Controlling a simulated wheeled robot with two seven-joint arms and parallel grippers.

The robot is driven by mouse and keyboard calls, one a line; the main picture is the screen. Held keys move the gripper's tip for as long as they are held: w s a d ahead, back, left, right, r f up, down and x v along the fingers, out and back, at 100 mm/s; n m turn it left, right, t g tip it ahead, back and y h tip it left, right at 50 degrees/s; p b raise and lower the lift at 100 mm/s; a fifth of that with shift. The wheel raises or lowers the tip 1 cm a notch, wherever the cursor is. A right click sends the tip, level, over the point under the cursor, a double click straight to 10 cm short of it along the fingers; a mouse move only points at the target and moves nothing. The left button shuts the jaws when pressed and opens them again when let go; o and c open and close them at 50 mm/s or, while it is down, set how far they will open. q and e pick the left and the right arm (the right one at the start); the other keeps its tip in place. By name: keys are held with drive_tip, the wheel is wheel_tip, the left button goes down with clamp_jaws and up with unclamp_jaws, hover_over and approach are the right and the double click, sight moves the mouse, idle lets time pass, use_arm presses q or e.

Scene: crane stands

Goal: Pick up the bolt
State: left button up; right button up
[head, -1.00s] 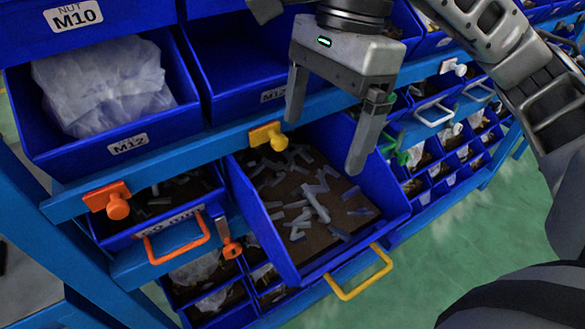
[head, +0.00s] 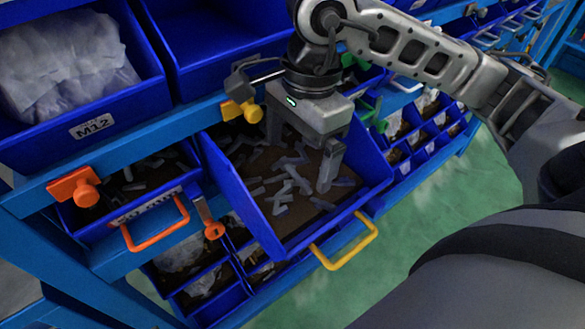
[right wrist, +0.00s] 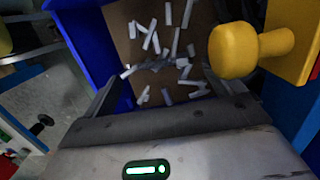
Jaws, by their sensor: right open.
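Several grey bolts (head: 284,203) lie scattered and partly overlapping on the brown floor of an open blue drawer (head: 240,207). A larger-looking bolt lies near the middle of the pile, below the gripper. My right gripper (head: 298,165) is open and empty, pointing down into the drawer, with one finger on each side of the space over the bolts. In the right wrist view, bolts (right wrist: 148,40) show beyond the two dark fingers (right wrist: 165,85); nothing is between the fingertips. Contact with the drawer floor cannot be told. My left gripper is not in view.
The drawer has a yellow handle (head: 345,243) and a yellow knob (head: 243,110) at its upper left; the knob is close in the right wrist view (right wrist: 245,48). A drawer with an orange handle (head: 157,226) is to the left. Blue bins (head: 60,140) sit above.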

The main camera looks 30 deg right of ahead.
sight(296, 174)
drive_tip(key=shift+f, duration=1.6)
drive_tip(key=c, duration=1.1)
drive_tip(key=shift+r, duration=0.1)
